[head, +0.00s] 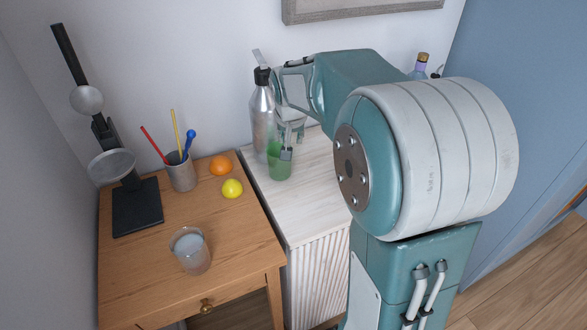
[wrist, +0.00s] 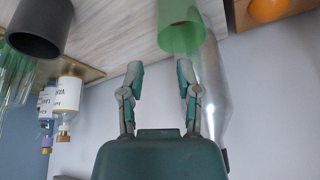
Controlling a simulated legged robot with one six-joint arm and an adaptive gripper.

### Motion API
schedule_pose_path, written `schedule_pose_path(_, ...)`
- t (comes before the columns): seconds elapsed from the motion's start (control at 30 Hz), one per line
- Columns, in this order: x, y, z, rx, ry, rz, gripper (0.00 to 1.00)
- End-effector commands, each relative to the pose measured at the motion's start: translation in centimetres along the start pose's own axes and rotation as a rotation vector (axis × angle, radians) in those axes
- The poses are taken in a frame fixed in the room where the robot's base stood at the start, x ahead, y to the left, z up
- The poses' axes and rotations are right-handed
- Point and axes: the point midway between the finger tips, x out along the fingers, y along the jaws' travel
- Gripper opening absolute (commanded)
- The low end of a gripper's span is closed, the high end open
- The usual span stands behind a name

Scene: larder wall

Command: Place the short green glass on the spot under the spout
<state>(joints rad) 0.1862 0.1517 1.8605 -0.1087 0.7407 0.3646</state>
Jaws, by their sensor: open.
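The short green glass (head: 279,168) stands on the pale wooden counter, in front of a silver bottle (head: 261,118) with a black top. My gripper (head: 287,140) is close to the glass and overlaps its upper part in the head view. In the wrist view, the green glass (wrist: 181,24) lies just beyond the fingertips, towards the right finger. My gripper (wrist: 161,76) is open there, with nothing visible between the fingers. I cannot tell which part is the spout, and no marked spot under one is clear.
The wooden cabinet (head: 125,270) holds a black stand (head: 137,208), a pencil cup (head: 181,173), an orange (head: 221,165), a lemon (head: 232,188) and a clear glass (head: 190,251). The wrist view shows a dark cylinder (wrist: 38,27) and labelled bottles (wrist: 66,98) at left.

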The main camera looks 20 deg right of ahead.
Motion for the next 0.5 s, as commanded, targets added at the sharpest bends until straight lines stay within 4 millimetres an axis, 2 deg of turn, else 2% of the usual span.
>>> schedule_pose_path(0.03,-1.6,-0.2,0.9,-0.019,0.009,-0.010,0.43)
schedule_pose_path(0.2,-6.6,-0.4,5.6,-0.111,0.027,-0.044,0.43)
schedule_pose_path(0.3,-9.0,-0.3,8.6,-0.168,0.035,-0.064,0.43)
schedule_pose_path(0.5,-12.6,0.5,15.2,-0.281,0.055,-0.106,0.43)
